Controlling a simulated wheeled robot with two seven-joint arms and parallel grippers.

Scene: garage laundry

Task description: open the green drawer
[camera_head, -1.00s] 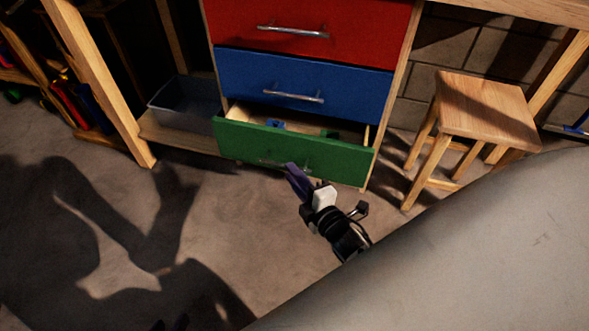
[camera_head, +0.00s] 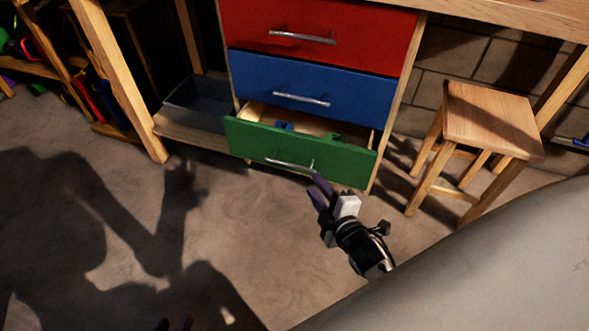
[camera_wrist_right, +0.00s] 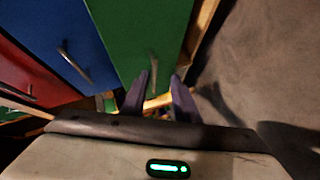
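The green drawer (camera_head: 300,155) is the lowest of the stack in the head view and stands partly pulled out, with its inside showing.
A blue drawer (camera_head: 310,88) and a red drawer (camera_head: 320,30) above are shut. Small blue and green items (camera_head: 285,126) lie inside the green drawer. A wooden stool (camera_head: 490,120) stands to the right, a grey bin (camera_head: 205,103) to the left. The floor in front is clear.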

